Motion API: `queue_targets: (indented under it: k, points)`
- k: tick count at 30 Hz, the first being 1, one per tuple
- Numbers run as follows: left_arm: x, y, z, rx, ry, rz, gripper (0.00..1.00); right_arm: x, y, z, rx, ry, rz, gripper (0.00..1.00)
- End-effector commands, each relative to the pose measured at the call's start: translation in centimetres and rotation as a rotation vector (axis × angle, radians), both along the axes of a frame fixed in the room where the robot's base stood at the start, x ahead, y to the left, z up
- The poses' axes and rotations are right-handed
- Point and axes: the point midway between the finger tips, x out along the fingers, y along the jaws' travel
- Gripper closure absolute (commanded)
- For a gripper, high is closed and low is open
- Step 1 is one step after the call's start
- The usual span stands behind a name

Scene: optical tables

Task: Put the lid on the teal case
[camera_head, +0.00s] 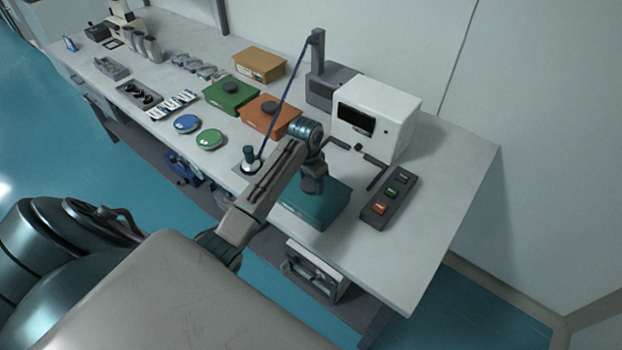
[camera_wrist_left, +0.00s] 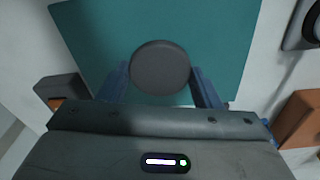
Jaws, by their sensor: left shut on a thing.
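The teal lid (camera_head: 336,195) is a flat plate with a dark round knob (camera_wrist_left: 160,67). In the head view it lies over the teal case (camera_head: 300,213) near the table's front edge, and I see no clear gap between them. In the wrist view the lid (camera_wrist_left: 92,40) hides whatever is under it. My left gripper (camera_head: 313,186) points down over it, its two blue fingers (camera_wrist_left: 160,85) shut on the knob from both sides. My arm hides part of the case in the head view. My right gripper is out of view.
A dark angled bracket (camera_head: 377,161) and a white instrument (camera_head: 375,118) stand behind the case. A switch box (camera_head: 389,201) is close on its right. Orange (camera_head: 257,115) and green (camera_head: 229,97) lidded cases stand to the left. The table's right front is clear.

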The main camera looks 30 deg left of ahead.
Motion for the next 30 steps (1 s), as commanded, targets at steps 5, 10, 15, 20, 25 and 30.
queue_targets:
  k: [5, 10, 15, 20, 25, 30]
  points:
    - [0.02, 0.01, 0.04, 0.0, 0.0, 0.0, 0.69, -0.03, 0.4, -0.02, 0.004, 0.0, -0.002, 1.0]
    - [0.02, 0.01, -0.04, 0.0, 0.0, 0.0, 0.69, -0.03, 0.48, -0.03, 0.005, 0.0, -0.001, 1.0]
    - [0.02, 0.0, -0.29, 0.0, 0.0, 0.0, 0.69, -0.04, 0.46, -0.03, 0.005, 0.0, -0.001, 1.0]
    - [0.02, 0.01, -0.4, 0.0, 0.0, 0.0, 0.69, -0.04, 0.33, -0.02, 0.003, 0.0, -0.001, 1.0]
    - [0.02, 0.01, -0.4, 0.0, 0.0, 0.0, 0.69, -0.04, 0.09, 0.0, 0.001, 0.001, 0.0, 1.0]
    - [0.02, 0.01, -0.39, 0.0, 0.0, 0.0, 0.2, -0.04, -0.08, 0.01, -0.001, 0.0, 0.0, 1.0]
